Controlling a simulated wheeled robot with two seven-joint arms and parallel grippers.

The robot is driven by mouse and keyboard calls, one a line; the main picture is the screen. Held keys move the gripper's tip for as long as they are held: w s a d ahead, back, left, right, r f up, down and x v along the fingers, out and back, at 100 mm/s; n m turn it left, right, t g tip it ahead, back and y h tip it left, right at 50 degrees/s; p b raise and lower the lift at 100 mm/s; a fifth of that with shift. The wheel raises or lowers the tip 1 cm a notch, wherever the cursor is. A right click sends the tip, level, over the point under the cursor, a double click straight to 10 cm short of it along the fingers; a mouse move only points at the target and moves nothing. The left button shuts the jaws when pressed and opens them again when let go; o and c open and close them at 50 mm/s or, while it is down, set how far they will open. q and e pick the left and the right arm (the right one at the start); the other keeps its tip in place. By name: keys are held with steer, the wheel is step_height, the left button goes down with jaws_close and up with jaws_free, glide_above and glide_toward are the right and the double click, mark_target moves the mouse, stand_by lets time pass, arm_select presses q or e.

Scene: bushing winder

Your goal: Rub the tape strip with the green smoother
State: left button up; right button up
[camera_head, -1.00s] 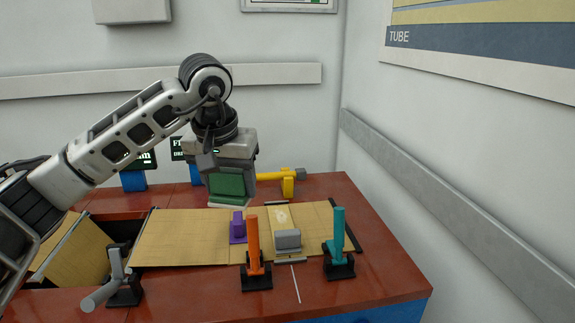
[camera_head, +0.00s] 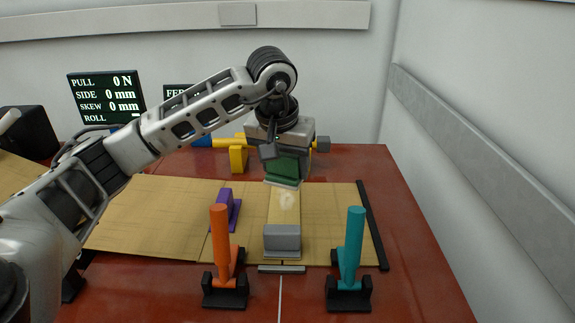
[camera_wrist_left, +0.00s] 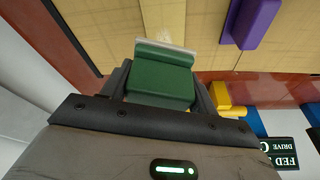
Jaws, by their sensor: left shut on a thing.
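My left gripper (camera_head: 287,160) is shut on the green smoother (camera_head: 284,168), a block with a pale lower edge. The smoother is at the far end of the pale tape strip (camera_head: 284,207), which runs across the brown sheet (camera_head: 160,210). In the left wrist view the smoother (camera_wrist_left: 160,78) sits between the fingers, its pale edge toward the sheet. I cannot tell whether that edge touches the strip. A grey block (camera_head: 282,238) stands on the near end of the strip. My right gripper is not in view.
A purple block (camera_head: 226,210) stands left of the strip. An orange-handled tool (camera_head: 221,250) and a teal-handled tool (camera_head: 351,250) stand upright in black holders in front. A black bar (camera_head: 372,225) lies along the right side. A yellow tool (camera_head: 239,157) lies behind. The red table's right side is clear.

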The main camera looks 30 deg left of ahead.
arm_select(q)
step_height(320, 180, down, 4)
steer(key=b, duration=0.3)
steer(key=shift+f, duration=0.15)
steer(key=shift+f+b, duration=0.5)
steer(key=shift+f, duration=0.1)
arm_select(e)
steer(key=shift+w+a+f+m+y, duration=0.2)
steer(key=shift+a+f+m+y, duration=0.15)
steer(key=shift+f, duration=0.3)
arm_select(q)
steer(key=shift+f, duration=0.25)
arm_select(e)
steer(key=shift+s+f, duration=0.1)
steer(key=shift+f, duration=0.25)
arm_select(q)
steer(key=shift+f+b, duration=0.4)
steer(key=shift+b, duration=0.15)
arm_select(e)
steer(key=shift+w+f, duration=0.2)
arm_select(q)
steer(key=shift+f, duration=0.35)
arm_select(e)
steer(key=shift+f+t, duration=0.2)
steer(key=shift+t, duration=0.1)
